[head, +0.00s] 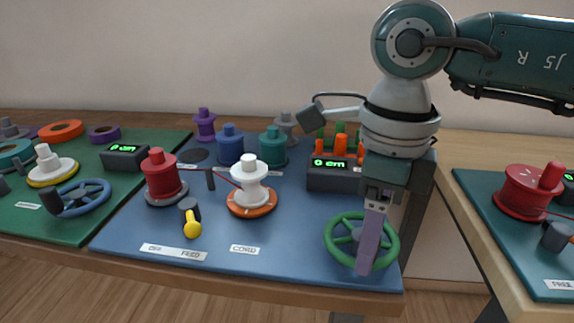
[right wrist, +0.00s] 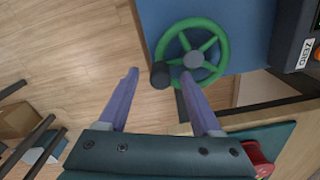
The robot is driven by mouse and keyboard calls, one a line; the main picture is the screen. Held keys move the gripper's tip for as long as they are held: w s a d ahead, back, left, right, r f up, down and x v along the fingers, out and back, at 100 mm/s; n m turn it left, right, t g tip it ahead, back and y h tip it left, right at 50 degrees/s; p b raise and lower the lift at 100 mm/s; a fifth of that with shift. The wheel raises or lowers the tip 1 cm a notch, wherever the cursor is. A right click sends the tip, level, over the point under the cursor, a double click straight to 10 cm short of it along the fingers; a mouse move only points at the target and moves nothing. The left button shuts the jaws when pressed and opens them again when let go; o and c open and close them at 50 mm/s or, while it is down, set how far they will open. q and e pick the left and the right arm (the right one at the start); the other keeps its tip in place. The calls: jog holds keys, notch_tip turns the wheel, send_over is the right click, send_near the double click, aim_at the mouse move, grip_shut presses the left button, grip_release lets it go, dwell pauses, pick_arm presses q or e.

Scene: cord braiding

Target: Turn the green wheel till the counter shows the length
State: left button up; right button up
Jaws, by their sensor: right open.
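The green wheel (head: 329,243) lies at the front right corner of the blue mat, with spokes and a grey hub. In the right wrist view the wheel (right wrist: 226,48) shows its dark knob (right wrist: 160,76) on the rim. The black counter (head: 329,175) behind the wheel shows 0 cm in green digits. My right gripper (head: 367,266) points down over the wheel and hides part of it. In the right wrist view my right gripper (right wrist: 158,79) is open, and the knob appears between its fingertips without visible contact. My left gripper is not in view.
A white spool on an orange base (head: 250,201), a red spool (head: 166,178) and a yellow-tipped handle (head: 191,226) stand left of the wheel. Several coloured spools stand behind. A green mat with a blue wheel (head: 84,197) is farther left. A gap separates the right table.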

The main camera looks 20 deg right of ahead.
jog(key=shift+f, duration=0.75)
grip_shut()
dwell(0.5)
